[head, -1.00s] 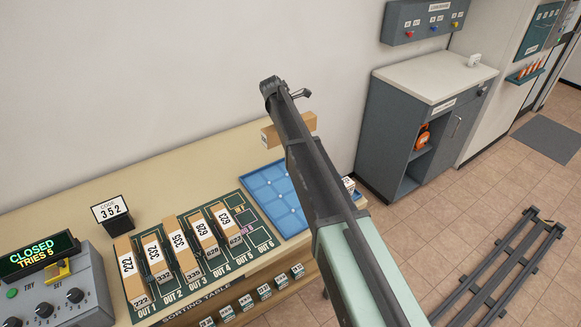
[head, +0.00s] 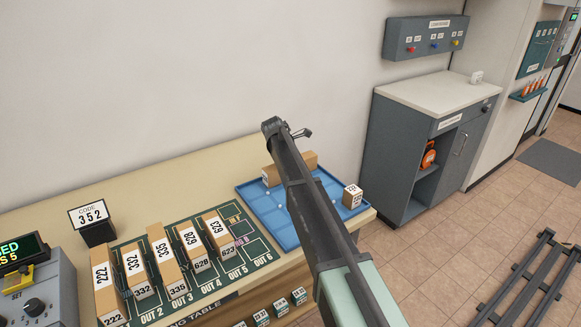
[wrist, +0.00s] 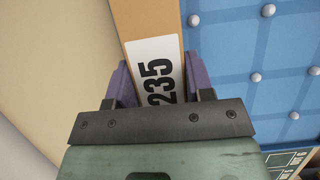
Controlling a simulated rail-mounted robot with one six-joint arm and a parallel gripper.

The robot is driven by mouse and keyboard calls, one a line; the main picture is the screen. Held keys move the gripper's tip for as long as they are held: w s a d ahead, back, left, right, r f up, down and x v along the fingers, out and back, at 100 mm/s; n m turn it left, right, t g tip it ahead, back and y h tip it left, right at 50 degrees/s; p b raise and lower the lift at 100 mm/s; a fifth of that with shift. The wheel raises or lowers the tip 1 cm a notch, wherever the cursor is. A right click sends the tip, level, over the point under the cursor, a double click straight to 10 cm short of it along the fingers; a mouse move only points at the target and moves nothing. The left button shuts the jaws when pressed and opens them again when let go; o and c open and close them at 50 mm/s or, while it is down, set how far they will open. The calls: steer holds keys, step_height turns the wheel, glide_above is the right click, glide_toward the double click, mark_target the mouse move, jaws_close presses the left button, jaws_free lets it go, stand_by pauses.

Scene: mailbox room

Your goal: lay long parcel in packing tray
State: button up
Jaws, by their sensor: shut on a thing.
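A long brown parcel (head: 272,175) shows on both sides of my arm in the head view, at the back edge of the blue packing tray (head: 258,210). In the wrist view my gripper (wrist: 162,84) is shut on this parcel, with a purple finger on each side. The parcel (wrist: 148,22) has a white label reading 235. The tray (wrist: 235,65), with its raised pale studs, lies right beside and below it. My arm hides the gripper in the head view. I cannot tell whether the parcel touches the tray.
A small labelled box (head: 352,196) stands at the tray's right corner. Several numbered parcels stand in the green OUT lanes (head: 205,275) to the left. A code sign (head: 90,218) stands behind them. The wall is close behind; a grey cabinet (head: 400,140) stands to the right.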

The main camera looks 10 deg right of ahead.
steer(key=shift+f, duration=0.2)
steer(key=o, duration=1.3)
steer(key=shift+r, duration=0.1)
steer(key=shift+c, duration=0.2)
steer(key=p+v, duration=1.2)
steer(key=v, duration=0.1)
steer(key=s+d+f+m+g+y, duration=0.1)
steer(key=s+d+m+y, duration=0.1)
steer(key=s+m, duration=0.9)
steer(key=s+d+f+m+y, duration=0.1)
steer(key=s+m, duration=1)
steer(key=s, duration=1.8)
steer(key=shift+s+d+m+g+y+b, duration=0.3)
steer(key=shift+d+g+y+b, duration=0.15)
steer(key=shift+d, duration=0.25)
